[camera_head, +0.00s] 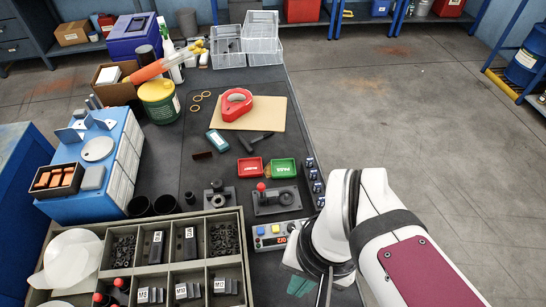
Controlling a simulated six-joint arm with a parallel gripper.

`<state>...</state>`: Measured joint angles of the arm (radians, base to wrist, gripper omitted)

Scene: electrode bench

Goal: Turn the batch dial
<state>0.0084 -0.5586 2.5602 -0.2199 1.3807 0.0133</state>
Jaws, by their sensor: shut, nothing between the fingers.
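A small control box (268,239) with coloured buttons and a red lit display sits near the right edge of the bench. A small knob at the box's right end, beside my arm, is only partly visible, so I cannot tell which way the batch dial points. My gripper (324,289) points down at the lower middle of the view, just right of and nearer than the box. It is shut and empty. My wrist and white forearm cover much of it, and its fingertips are hard to make out. I see no contact with the box.
A black fixture with a red-knobbed lever (277,199) stands behind the box. Red (250,167) and green (283,169) trays lie farther back. A divided parts tray (150,262) fills the front left. Small blue-topped items (313,182) line the right edge; open floor lies beyond.

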